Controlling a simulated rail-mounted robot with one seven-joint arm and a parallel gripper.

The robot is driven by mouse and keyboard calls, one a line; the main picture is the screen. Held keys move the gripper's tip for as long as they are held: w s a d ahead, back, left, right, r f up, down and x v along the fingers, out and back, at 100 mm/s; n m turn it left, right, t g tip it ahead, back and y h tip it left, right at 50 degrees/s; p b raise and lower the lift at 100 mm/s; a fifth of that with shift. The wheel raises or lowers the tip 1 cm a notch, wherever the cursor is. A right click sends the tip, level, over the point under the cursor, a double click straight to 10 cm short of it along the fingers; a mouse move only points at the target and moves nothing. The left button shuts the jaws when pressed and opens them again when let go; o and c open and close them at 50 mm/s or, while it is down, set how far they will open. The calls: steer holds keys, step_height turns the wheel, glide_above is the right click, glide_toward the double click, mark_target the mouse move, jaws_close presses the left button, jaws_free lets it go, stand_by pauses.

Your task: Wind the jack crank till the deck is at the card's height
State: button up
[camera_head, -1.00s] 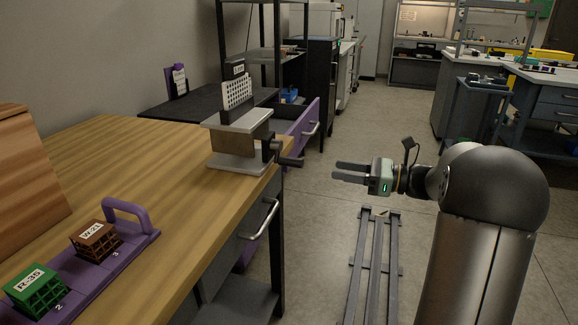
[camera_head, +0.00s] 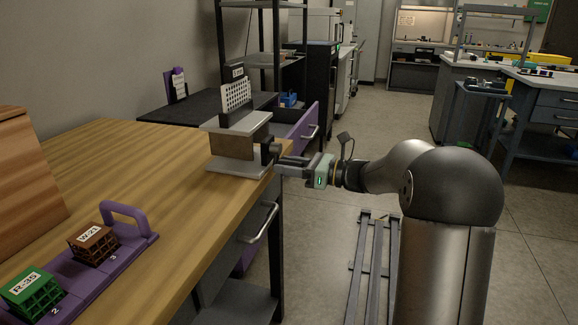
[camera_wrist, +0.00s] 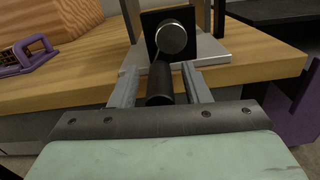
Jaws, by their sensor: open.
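The jack stands on the near wooden bench's right edge, with a pale base plate (camera_head: 238,166), a brown body (camera_head: 232,146) and a pale top deck (camera_head: 240,124). Its dark crank (camera_head: 270,153) faces the aisle. In the wrist view the crank's round hub (camera_wrist: 171,39) sits before a black square plate, and its dark handle (camera_wrist: 160,84) points toward me. My gripper (camera_head: 284,166) is open at the crank. Its fingers (camera_wrist: 159,82) lie either side of the handle, with a gap visible at least on the left. A purple holder with a white card (camera_head: 178,84) stands on the dark table behind.
A white perforated panel (camera_head: 237,96) in a dark stand rises at the deck. A drawer handle (camera_head: 260,222) juts below the bench top. The aisle floor is open.

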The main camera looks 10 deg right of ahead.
jaws_close()
steer(key=shift+s+m, duration=0.15)
steer(key=shift+m, duration=0.25)
stand_by(0.5)
